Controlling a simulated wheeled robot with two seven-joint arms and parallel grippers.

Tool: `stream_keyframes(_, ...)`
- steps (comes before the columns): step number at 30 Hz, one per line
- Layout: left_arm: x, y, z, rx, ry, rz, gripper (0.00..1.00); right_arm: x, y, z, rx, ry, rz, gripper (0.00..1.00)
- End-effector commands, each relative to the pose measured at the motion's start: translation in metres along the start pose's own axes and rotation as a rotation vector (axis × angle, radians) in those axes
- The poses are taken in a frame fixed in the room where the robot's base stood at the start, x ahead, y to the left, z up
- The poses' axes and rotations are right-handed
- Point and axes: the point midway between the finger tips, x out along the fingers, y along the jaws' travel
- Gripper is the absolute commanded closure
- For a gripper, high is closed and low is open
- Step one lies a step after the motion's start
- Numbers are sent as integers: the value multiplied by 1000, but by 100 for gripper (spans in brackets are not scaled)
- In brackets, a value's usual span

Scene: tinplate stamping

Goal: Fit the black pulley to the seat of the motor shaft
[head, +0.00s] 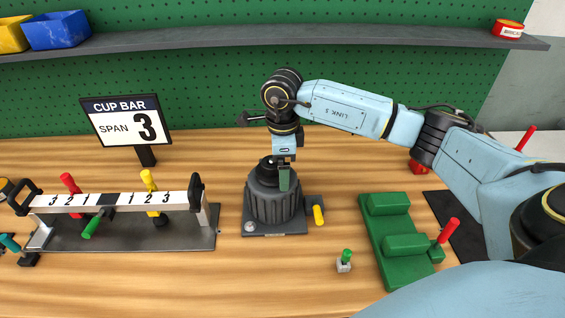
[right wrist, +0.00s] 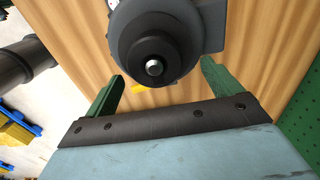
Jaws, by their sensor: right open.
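The dark grey ribbed motor (head: 272,200) stands upright on its plate at mid table. The black pulley (head: 265,170) is on top of it, partly behind my gripper. In the right wrist view the pulley (right wrist: 150,48) is around the bright metal tip of the motor shaft (right wrist: 154,68). I cannot tell whether it sits fully down on the seat. My right gripper (head: 284,184) points down at the motor top; its green fingers also show in the right wrist view (right wrist: 162,70), open, one to each side of the pulley and apart from it. My left gripper is out of view.
A cup bar fixture (head: 120,238) with coloured handles stands at left, below a sign (head: 126,122) reading "SPAN 3". A yellow handle (head: 318,215) is beside the motor. A small green-knobbed part (head: 345,262) and a green block fixture (head: 398,270) lie at right. The front middle table is clear.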

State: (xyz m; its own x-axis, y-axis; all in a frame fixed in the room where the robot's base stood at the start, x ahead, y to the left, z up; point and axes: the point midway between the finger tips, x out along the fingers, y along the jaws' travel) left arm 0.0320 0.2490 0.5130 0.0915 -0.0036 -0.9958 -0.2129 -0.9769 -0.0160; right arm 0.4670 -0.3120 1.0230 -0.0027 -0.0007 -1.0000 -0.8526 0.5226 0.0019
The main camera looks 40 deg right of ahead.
Motion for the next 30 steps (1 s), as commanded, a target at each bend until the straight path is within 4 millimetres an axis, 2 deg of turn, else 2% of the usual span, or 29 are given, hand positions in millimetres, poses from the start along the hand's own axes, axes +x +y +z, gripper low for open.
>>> stream_keyframes(5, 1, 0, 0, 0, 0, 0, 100, -21, -1, 1, 1, -4, -5, 10)
stream_keyframes(12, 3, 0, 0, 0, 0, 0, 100, -76, -2, 1, 1, -6, -7, 10)
stream_keyframes(18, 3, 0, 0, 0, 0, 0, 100, -114, -1, 0, 0, -5, -6, 10)
stream_keyframes(24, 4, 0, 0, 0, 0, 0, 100, -132, 0, 0, 0, -4, -4, 10)
stream_keyframes(30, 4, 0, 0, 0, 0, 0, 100, -135, 0, 0, 0, -3, -3, 10)
